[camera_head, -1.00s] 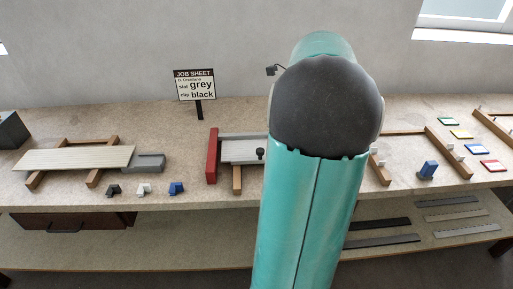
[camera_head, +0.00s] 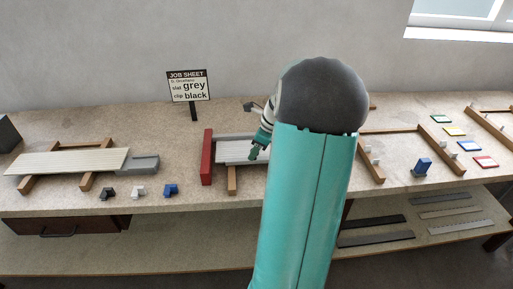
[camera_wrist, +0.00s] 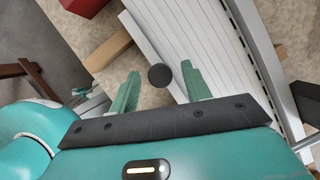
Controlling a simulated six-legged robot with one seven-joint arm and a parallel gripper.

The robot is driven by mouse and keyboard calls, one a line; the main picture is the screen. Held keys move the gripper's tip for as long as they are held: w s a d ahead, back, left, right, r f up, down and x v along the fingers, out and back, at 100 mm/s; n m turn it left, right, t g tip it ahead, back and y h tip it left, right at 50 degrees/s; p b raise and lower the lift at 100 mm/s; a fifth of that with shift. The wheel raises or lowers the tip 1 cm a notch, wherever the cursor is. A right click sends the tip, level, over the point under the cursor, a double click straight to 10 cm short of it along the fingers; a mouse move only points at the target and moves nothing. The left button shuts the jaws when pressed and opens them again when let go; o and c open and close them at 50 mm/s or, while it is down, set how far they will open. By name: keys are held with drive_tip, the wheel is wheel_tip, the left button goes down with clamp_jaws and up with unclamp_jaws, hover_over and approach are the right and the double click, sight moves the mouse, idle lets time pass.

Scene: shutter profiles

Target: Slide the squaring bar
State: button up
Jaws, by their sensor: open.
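A round black knob (camera_wrist: 160,76) shows in the wrist view between my two green fingertips. It looks like the handle of the squaring bar, but the bar under it is hard to make out. My gripper (camera_wrist: 160,71) is open around the knob, with a gap on each side. In the head view my gripper (camera_head: 254,155) is low over the near edge of the pale slatted panel (camera_head: 232,150), where the knob is hidden. A red end block (camera_head: 207,158) stands at the panel's left end; its corner also shows in the wrist view (camera_wrist: 84,5).
Left are a pale slat panel (camera_head: 70,162) on wooden rests, a grey block (camera_head: 142,163) and black, white and blue clips (camera_head: 171,190). A job sheet (camera_head: 188,86) reads grey slat, black clip. Right are a wooden frame (camera_head: 443,150), a blue piece (camera_head: 421,167) and coloured tiles.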

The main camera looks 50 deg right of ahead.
clamp_jaws()
drive_tip(key=s+a, duration=0.5)
drive_tip(key=a, duration=0.1)
drive_tip(key=shift+s+a, duration=0.3)
drive_tip(key=shift+s, duration=0.1)
unclamp_jaws()
drive_tip(key=shift+s+a, duration=0.2)
drive_tip(key=v, duration=1.3)
drive_tip(key=shift+d+r, duration=0.3)
drive_tip(key=shift+r, duration=0.05)
